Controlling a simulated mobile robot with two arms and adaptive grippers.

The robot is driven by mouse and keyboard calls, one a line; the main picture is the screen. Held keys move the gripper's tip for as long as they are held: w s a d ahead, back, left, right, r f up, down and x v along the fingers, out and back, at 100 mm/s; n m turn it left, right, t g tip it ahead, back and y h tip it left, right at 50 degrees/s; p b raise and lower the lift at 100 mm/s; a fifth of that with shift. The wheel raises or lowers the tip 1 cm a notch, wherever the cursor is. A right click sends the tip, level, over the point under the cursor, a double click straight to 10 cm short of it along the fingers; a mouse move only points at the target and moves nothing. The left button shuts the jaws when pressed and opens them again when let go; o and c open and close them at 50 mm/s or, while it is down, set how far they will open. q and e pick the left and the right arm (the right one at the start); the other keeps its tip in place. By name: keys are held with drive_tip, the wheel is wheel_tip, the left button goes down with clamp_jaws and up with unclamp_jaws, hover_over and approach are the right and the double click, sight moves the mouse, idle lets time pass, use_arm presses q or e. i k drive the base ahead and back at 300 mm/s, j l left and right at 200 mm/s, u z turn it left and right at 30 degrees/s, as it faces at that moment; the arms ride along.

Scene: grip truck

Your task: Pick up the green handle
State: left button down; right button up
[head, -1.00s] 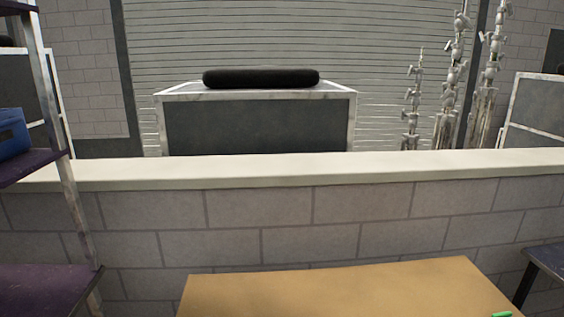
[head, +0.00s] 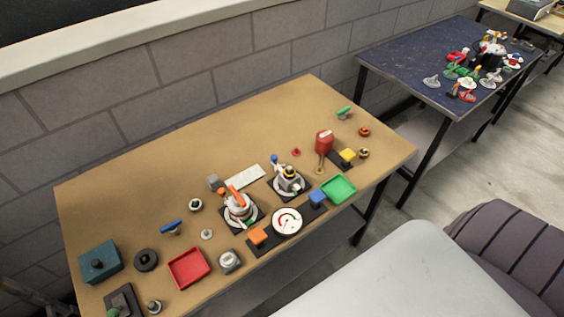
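A small green handle (head: 344,111) on a grey stem sits near the far right corner of the tan table (head: 150,165) in the head view. It stands apart from the other parts, with bare tabletop to its left. Another green-handled part (head: 451,72) shows among the clutter on the dark blue table at the upper right. Neither of my grippers is in view.
The tan table holds a red knob block (head: 324,141), green tray (head: 339,188), red tray (head: 188,267), white gauge (head: 287,221), blue handle (head: 171,227) and teal box (head: 99,262). A block wall (head: 190,72) stands behind. A pale surface (head: 400,275) and ribbed seat (head: 510,250) are at lower right.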

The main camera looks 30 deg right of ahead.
sight(340, 114)
drive_tip(key=z, duration=1.45)
